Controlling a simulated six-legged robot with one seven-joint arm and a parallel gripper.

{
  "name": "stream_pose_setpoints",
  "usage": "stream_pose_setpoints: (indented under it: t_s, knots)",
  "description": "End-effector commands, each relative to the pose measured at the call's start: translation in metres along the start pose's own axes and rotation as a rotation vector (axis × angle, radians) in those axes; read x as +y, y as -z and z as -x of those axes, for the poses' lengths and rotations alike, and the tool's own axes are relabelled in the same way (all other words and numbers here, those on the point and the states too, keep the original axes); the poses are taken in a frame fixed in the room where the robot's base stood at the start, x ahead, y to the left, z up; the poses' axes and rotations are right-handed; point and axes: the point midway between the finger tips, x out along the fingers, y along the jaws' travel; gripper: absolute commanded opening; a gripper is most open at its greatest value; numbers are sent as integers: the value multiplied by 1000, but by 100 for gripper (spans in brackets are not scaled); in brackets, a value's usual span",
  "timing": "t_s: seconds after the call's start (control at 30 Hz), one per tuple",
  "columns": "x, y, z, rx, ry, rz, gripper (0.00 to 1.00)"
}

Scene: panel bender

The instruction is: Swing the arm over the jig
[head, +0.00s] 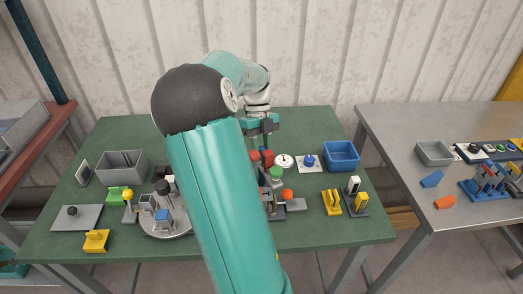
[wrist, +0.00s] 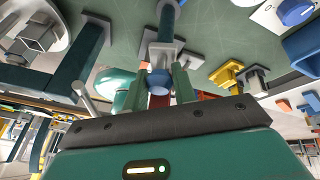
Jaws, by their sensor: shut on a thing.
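A grey fixture (head: 295,205) with red and green round-topped parts stands partly behind my arm in the head view. I cannot tell for certain which fixture is the jig.
A blue bin (head: 342,155), white dial (head: 284,161) and yellow stand (head: 331,202) are on the right. A grey bin (head: 121,166), round grey plate (head: 165,232) and yellow block (head: 96,241) are on the left. A grey table (head: 395,125) stands at right.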

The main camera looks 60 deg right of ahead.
Motion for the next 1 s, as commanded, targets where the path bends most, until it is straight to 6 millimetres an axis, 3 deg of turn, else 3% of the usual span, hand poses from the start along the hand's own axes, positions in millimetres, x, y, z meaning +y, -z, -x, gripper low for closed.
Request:
stream_pose_setpoints:
  t_s: [0.5,1.0]
  knots:
    - [-1,0,1,-50,-90,-220,0]
    - [-1,0,1,-70,-130,-317,0]
